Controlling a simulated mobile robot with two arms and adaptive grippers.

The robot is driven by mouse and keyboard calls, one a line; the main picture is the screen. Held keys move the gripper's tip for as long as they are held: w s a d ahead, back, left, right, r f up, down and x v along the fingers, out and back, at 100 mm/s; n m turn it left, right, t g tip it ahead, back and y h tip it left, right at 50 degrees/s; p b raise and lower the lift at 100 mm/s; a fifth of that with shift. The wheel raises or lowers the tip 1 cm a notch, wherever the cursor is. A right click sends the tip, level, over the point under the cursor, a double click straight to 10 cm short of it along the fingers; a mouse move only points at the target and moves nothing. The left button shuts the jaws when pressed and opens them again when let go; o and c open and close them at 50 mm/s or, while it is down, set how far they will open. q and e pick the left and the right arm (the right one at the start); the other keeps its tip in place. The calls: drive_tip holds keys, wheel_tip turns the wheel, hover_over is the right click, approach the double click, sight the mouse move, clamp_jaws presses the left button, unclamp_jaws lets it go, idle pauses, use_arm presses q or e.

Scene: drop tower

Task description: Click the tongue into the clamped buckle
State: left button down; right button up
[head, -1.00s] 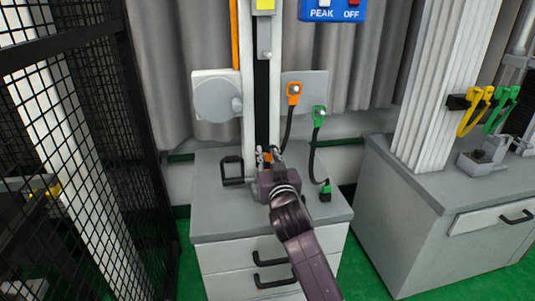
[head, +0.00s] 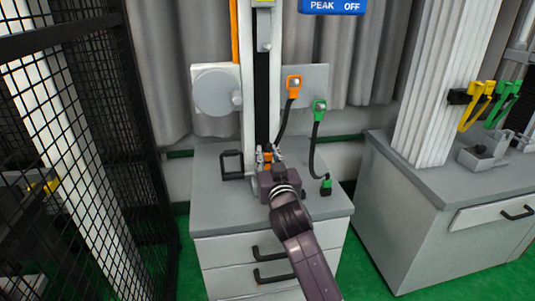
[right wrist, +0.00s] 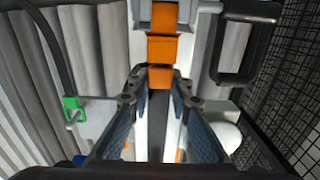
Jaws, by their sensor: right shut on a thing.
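My right gripper (head: 268,155) reaches over the grey bench at the foot of the drop tower. In the right wrist view its fingertips (right wrist: 158,78) are shut on an orange piece (right wrist: 160,77), seemingly the tongue. Right ahead of it, in line, is more orange (right wrist: 163,46), seemingly the buckle, in a grey clamp (right wrist: 200,8). The orange parts look touching or nearly so; I cannot tell whether they are joined. In the head view my gripper hides most of this spot, with a bit of orange (head: 267,157) showing. My left gripper is not in view.
An orange fitting (head: 294,83) and a green fitting (head: 319,107) with black straps hang behind the bench. A green end (head: 326,185) rests on the bench (head: 225,205). A black handle (head: 231,164) stands left of the clamp. A black mesh fence (head: 80,120) borders the left.

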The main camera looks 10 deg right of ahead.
drive_tip(key=shift+f, duration=0.15)
drive_tip(key=o, duration=0.9)
drive_tip(key=shift+c, duration=0.2)
drive_tip(key=s, duration=1.2)
drive_tip(key=shift+d, duration=0.15)
drive_tip(key=shift+f, duration=0.15)
